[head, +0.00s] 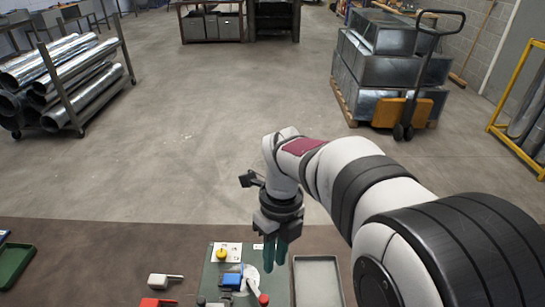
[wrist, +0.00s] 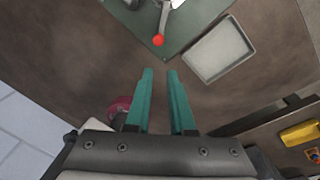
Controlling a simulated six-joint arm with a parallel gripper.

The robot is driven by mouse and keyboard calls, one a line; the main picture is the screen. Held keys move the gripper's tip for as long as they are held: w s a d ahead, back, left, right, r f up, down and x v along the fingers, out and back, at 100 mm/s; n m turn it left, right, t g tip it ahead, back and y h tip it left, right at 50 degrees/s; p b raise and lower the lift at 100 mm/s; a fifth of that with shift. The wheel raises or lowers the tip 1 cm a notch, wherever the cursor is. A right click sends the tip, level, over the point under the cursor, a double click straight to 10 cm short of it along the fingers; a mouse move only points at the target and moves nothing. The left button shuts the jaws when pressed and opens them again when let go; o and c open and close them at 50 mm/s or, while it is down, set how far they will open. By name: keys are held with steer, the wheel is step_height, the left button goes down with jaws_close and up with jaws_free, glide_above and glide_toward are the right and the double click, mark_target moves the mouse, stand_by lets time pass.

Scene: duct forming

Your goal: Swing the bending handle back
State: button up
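The bending tool has a blue body (head: 231,281) and sits on a dark green mat (head: 216,268) at the front of the bench. Its pale grey bending handle (head: 251,283) ends in a red knob (head: 263,299), pointing toward the near edge in the head view. In the wrist view the handle (wrist: 165,17) and red knob (wrist: 158,40) show at the top, beyond my fingertips. My gripper (head: 275,262) has teal fingers and hangs above the mat's right side. In the wrist view my gripper (wrist: 160,72) is open, with an empty gap between its fingers, apart from the knob.
A shallow grey tray (head: 318,282) lies right of the mat. A yellow item (head: 222,254) sits on a white plate at the mat's back. A white-handled tool (head: 160,281) and a red item (head: 155,302) lie left. A green bin (head: 14,262) stands far left. Bare bench lies between.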

steer(key=d+f+n+y, duration=0.1)
steer(key=n, duration=0.1)
steer(key=w+d+f+n+g+y, duration=0.1)
steer(key=d+n, duration=0.1)
steer(key=w+d+f+n+g, duration=0.1)
steer(key=d+n, duration=0.1)
steer(key=shift+d+f+y, duration=0.1)
steer(key=shift+f+y, duration=0.25)
steer(key=shift+y, duration=0.05)
jaws_close()
steer(key=w+d+f+n+y, duration=0.2)
steer(key=d+f+n+y, duration=0.1)
steer(key=d+n+y, duration=0.4)
steer(key=n+h, duration=0.2)
glide_toward(256, 292)
steer(key=s+d+f, duration=0.2)
steer(key=shift+s+d+f, duration=0.35)
steer(key=shift+s, duration=0.05)
steer(key=shift+s+a, duration=0.2)
steer(key=shift+a, duration=0.4)
steer(key=shift+s+a, duration=0.25)
steer(key=shift+a, duration=0.35)
steer(key=shift+s+a, duration=0.2)
steer(key=shift+a, duration=0.35)
